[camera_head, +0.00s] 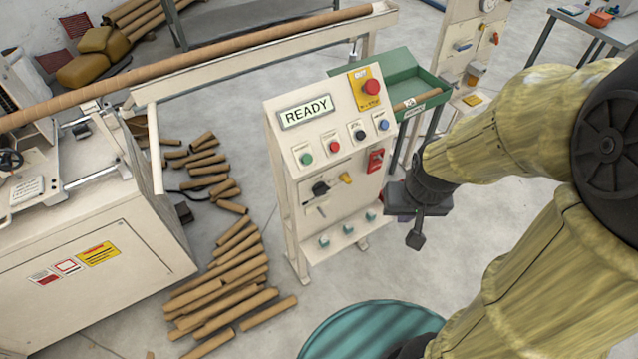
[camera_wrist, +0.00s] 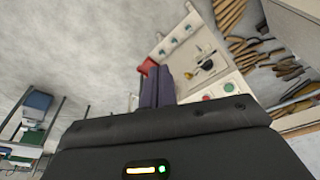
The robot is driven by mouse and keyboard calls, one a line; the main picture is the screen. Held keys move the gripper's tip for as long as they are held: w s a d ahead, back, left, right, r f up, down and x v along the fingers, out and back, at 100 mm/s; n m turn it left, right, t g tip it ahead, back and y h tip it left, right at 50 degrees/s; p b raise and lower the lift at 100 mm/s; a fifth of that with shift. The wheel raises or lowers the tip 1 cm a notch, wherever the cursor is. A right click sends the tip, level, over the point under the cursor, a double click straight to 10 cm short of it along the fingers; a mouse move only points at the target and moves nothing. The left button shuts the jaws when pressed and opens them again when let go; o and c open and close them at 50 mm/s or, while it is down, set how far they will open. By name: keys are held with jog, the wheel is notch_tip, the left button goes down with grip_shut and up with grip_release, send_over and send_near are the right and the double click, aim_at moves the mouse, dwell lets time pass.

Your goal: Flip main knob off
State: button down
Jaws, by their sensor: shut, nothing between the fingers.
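The control panel (camera_head: 318,133) is a cream upright box with a display reading READY. A black rotary knob (camera_head: 320,188) sits low on its face, with a small yellow one (camera_head: 345,178) beside it. A red switch (camera_head: 376,160) is at the panel's right edge. I cannot tell from labels which is the main knob. My gripper (camera_head: 416,238) is shut and empty, to the right of the panel and apart from it. In the wrist view its dark fingers (camera_wrist: 157,88) are together, partly overlapping the red switch (camera_wrist: 146,72). The black knob (camera_wrist: 207,65) shows there too.
A red emergency button (camera_head: 371,87) sits at the top right of the panel, above green, red, black and blue buttons. A green tray (camera_head: 418,84) stands behind. Cardboard tubes (camera_head: 230,290) litter the floor left. A teal round object (camera_head: 345,335) is below.

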jog(key=n+t+y+b, duration=0.75)
jog(key=t+b, duration=0.25)
jog(key=b, duration=1.6)
send_near(314, 187)
jog(key=shift+m+y, duration=0.35)
jog(key=shift+y, duration=0.1)
jog(key=w+a, duration=0.1)
jog(key=w+a+r, duration=0.1)
jog(key=w, duration=0.1)
jog(key=w+a+r, duration=0.1)
jog(key=w, duration=0.1)
notch_tip(314, 187, down, 3)
jog(key=shift+s+d+r, duration=0.1)
jog(key=shift+f+b, duration=0.3)
jog(key=shift+f, duration=0.25)
